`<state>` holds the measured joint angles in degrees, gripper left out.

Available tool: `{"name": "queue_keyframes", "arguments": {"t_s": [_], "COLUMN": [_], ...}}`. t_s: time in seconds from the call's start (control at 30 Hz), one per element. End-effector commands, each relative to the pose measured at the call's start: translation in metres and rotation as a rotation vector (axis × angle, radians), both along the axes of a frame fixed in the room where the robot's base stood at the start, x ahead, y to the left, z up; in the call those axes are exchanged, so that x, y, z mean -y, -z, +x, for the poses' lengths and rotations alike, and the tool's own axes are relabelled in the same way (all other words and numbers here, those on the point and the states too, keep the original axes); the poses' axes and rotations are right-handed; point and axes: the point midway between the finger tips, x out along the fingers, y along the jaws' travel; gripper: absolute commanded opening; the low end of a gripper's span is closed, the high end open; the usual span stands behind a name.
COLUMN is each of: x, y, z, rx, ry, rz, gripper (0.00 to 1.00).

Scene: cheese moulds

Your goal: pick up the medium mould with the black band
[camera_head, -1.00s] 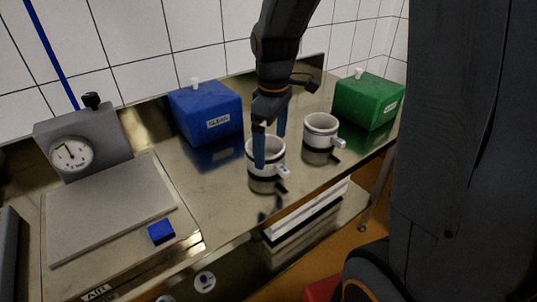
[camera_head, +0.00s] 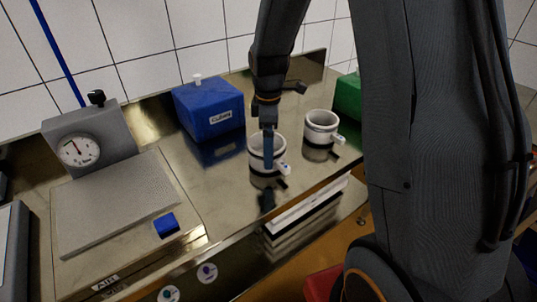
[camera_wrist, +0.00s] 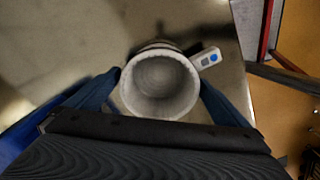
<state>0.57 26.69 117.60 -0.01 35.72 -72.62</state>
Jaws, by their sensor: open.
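Two white moulds, each with a black band and a side tag, stand on the steel table. The nearer mould (camera_head: 259,158) is under my gripper (camera_head: 269,150); I cannot tell from size which is the medium one. The other mould (camera_head: 320,127) stands to its right and further back. In the wrist view the nearer mould (camera_wrist: 160,84) appears from above, empty inside, with a blue-dotted tag (camera_wrist: 208,58) at its upper right. My gripper (camera_wrist: 160,92) is open, with one blue finger on each side of this mould. Whether the fingers touch it is unclear.
A blue box (camera_head: 209,107) and a partly hidden green box (camera_head: 347,98) stand at the back. A scale (camera_head: 112,205) with a dial and a small blue block (camera_head: 166,224) is at left. The table's front edge is close to the nearer mould.

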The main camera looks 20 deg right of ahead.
Motion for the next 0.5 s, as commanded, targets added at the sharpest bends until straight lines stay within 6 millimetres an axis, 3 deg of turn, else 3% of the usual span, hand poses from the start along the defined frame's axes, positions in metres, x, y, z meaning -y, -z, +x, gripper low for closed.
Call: {"name": "queue_keyframes", "arguments": {"t_s": [0.37, 0.5], "x": [-0.0001, -0.0001], "y": [0.0105, 0.0104], "z": [-0.0001, -0.0001], "rx": [0.0, 0.0], "ry": [0.0, 0.001], "rz": [0.0, 0.0], "gripper": [1.0, 0.76]}}
